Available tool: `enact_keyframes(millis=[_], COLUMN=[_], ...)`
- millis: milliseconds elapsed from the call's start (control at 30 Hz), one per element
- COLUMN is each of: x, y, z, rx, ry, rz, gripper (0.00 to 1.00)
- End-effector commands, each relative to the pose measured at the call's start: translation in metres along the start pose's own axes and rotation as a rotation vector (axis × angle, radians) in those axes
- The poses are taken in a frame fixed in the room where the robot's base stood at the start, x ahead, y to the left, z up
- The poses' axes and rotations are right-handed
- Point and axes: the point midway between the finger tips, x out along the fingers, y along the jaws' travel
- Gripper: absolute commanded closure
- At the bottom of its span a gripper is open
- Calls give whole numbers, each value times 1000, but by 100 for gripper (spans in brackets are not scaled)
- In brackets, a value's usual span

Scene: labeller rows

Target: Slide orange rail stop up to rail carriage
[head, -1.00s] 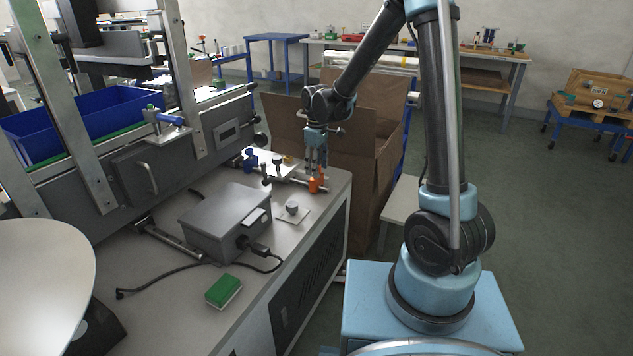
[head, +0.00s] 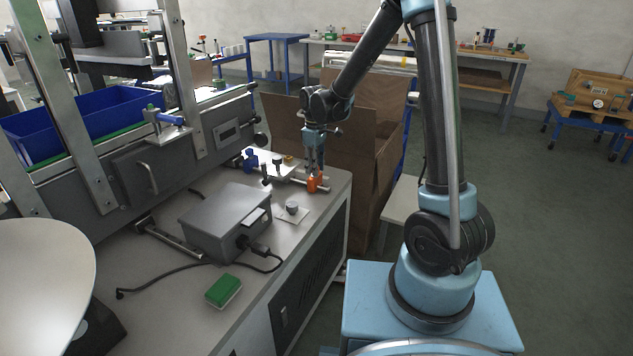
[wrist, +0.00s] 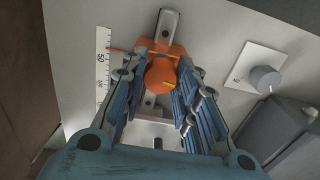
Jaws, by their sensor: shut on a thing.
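The orange rail stop (wrist: 161,73) sits on a short metal rail, with a red pointer over a white scale (wrist: 102,70). My gripper (wrist: 162,85) is shut on the stop's round orange knob, one finger on each side. In the head view the stop (head: 314,184) is small, at the bench's far right corner, below my gripper (head: 315,170). The rail (wrist: 167,24) shows beyond the stop in the wrist view. A pale block (wrist: 152,124), perhaps the rail carriage, lies partly hidden between my fingers; whether the stop touches it I cannot tell.
A dial on a white plate (head: 292,208) and a grey box (head: 225,220) with a cable stand on the bench nearby. A green sponge-like block (head: 223,291) lies nearer. A large cardboard box (head: 380,150) stands beyond the bench edge.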

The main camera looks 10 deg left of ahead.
Motion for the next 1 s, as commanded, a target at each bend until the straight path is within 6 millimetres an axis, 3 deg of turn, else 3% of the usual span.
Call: enact_keyframes(millis=[1000], x=[-1], y=[5], z=[-33], rx=[4], ry=[1], rz=[8], gripper=[100])
